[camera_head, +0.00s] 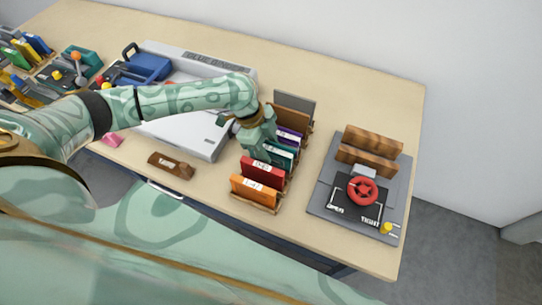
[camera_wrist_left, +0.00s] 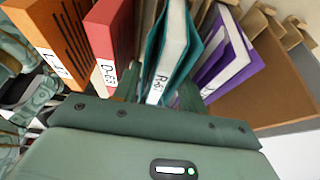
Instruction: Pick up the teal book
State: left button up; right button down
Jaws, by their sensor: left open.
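The teal book (camera_head: 284,154) stands in a wooden rack (camera_head: 263,209) between a red book (camera_head: 263,170) and a purple book (camera_head: 291,135). My left gripper (camera_head: 262,147) is open at the teal book, reaching in from the upper left. In the left wrist view the teal book (camera_wrist_left: 173,45) rises just ahead of the gripper body, roughly centred between the fingers; whether they touch it I cannot tell. The red book (camera_wrist_left: 108,38) is on its left there and the purple book (camera_wrist_left: 230,58) on its right. My right gripper is not in view.
An orange book (camera_head: 254,190) stands at the rack's near end. A grey board with a red handwheel (camera_head: 361,191) lies to the right. A grey machine (camera_head: 200,128) and a wooden name block (camera_head: 171,166) are on the left. Bare table shows behind the rack.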

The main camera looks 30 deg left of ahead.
pick_arm(q)
grip_shut()
